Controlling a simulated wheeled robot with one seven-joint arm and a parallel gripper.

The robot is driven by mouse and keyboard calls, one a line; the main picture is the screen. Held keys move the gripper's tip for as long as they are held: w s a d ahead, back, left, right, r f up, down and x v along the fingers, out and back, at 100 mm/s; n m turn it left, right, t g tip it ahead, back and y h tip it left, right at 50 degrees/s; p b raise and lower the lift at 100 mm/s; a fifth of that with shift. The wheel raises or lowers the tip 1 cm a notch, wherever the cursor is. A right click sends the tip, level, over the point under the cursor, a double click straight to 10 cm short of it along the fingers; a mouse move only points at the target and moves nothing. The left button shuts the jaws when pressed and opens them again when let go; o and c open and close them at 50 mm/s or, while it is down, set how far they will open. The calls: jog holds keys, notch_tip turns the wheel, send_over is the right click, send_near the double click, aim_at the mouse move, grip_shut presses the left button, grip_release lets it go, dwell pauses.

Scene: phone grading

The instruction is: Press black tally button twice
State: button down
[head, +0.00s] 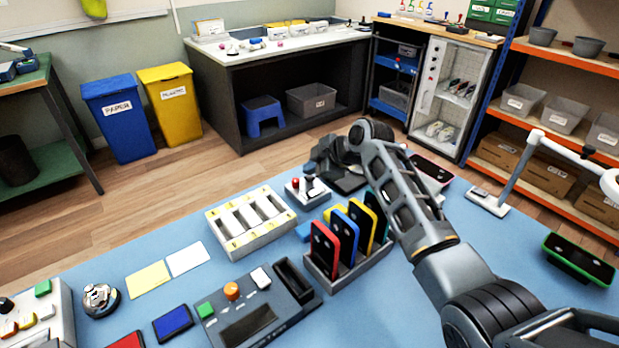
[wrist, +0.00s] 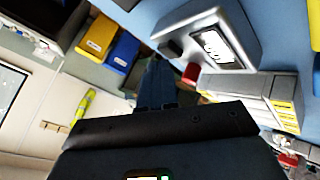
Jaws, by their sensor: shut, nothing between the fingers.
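The tally counter is a small pale grey box (head: 308,193) on the blue table, behind the phone rack. It shows large in the wrist view (wrist: 225,58), with a white display and a black button (wrist: 172,48). A red knob (wrist: 190,72) shows beside the black button. My gripper (head: 314,177) is shut and empty, close above the box in the head view. In the wrist view its fingertips (wrist: 155,62) appear just beside the black button. I cannot tell whether they touch it. My gripper partly hides the box in the head view.
A rack (head: 372,258) of coloured phones stands in front of the counter. A white slotted tray (head: 248,242) is to its left. A grey console (head: 290,323) with orange and green buttons is nearer.

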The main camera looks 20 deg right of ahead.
aim_at(312, 179)
jog(key=shift+s+f+b, duration=0.2)
jog(key=shift+f+b, duration=0.5)
jog(key=shift+f, duration=0.35)
dwell(0.9)
jog(key=shift+r, duration=0.1)
jog(key=shift+w+r+p, duration=0.1)
jog(key=shift+r+p, duration=0.45)
jog(key=shift+r, duration=0.5)
jog(key=shift+r, duration=0.2)
jog(key=shift+r+p, duration=1.7)
jog(key=shift+r, duration=0.7)
